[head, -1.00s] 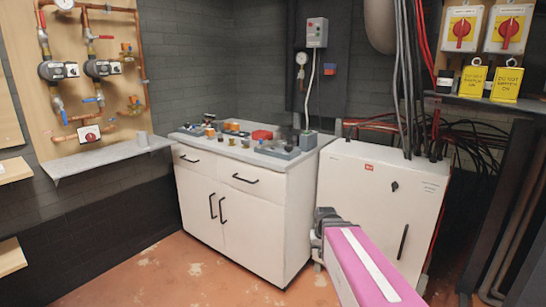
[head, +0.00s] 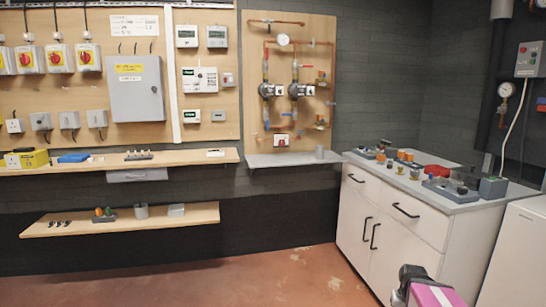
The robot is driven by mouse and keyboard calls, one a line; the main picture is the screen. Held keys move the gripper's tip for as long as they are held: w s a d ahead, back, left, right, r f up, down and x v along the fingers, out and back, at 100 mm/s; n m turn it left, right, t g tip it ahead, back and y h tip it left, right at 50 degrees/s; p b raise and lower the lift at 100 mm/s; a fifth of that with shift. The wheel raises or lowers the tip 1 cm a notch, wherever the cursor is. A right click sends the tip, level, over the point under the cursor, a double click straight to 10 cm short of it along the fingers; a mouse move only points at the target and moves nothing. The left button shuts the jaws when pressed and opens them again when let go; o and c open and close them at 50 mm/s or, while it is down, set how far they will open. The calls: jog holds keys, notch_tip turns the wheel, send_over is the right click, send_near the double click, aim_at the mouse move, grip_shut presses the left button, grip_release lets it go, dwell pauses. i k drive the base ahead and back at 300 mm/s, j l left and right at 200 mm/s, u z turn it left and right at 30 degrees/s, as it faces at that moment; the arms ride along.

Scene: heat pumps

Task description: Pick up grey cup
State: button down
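A small grey cup-like cylinder (head: 320,152) stands upright at the right end of the narrow grey shelf (head: 285,160) below the pipe board. A larger grey cup (head: 141,211) stands upright on the lower wooden shelf (head: 60,226) at the left, between small items and a pale box. I cannot tell which of the two the task means. The dark end of my pink arm, with my gripper (head: 408,276), shows at the bottom right, in front of the white cabinet. It is far from both cups, and its fingers cannot be made out.
A white cabinet (head: 385,240) with a cluttered grey top stands at the right, with a white unit (head: 515,255) beside it. An upper wooden shelf (head: 110,162) holds a yellow box (head: 27,159) and a blue item (head: 73,157). The reddish floor (head: 270,280) before the shelves is clear.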

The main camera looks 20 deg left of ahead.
aim_at(320, 149)
jog(key=u, duration=0.6)
jog(key=z, duration=0.4)
jog(key=i+j+z, duration=0.2)
jog(key=z, duration=0.2)
jog(key=i+j+z, duration=0.15)
jog(key=j+z, duration=0.2)
jog(key=i+j+z, duration=0.1)
jog(key=j+z, duration=0.3)
